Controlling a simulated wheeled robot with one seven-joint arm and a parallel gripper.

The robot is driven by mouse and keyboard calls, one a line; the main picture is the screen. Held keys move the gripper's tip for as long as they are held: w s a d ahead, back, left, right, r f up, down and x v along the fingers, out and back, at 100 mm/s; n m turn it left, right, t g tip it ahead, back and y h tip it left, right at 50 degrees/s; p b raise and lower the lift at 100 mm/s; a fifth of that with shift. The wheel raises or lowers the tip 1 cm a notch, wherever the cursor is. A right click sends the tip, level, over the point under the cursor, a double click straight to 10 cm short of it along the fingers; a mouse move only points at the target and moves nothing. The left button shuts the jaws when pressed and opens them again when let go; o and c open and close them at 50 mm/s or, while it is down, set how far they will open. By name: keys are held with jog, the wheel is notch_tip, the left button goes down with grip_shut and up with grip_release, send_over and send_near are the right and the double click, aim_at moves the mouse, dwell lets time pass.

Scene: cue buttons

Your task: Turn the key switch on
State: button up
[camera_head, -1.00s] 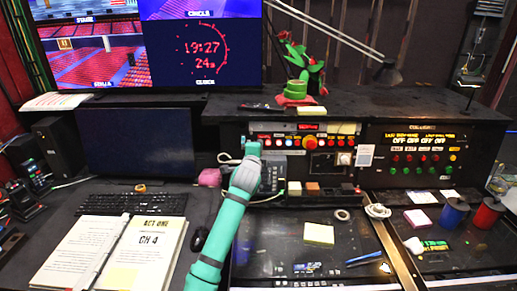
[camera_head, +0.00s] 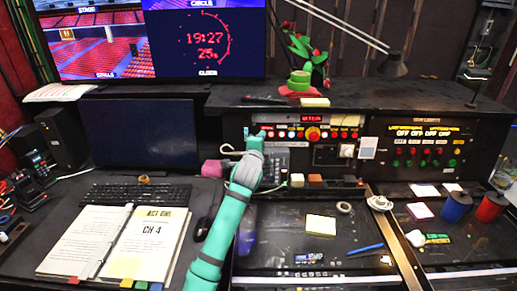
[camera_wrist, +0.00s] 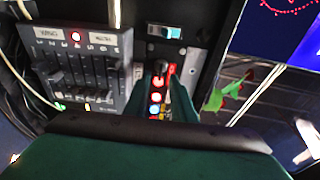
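The control panel (camera_head: 291,162) stands at the back middle, with a row of lit buttons and a red mushroom button (camera_head: 313,134). My teal gripper (camera_head: 255,135) is at the left end of that row and hides part of it. In the wrist view the tips of my gripper (camera_wrist: 163,82) stand apart on either side of red and white lit buttons (camera_wrist: 156,98). A small dark part (camera_wrist: 160,67) shows between the tips; I cannot tell whether it is the key switch or whether the fingers touch it. A small silver switch plate (camera_wrist: 164,31) lies beyond the tips.
A fader box (camera_wrist: 75,75) lies left of my fingers in the wrist view. A red-green plant (camera_head: 305,70) stands on the ledge above the panel. The "cue lights" panel (camera_head: 420,150) is to the right; an open book (camera_head: 120,240) lies front left.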

jog(key=v, duration=0.8)
jog(key=shift+s, duration=0.2)
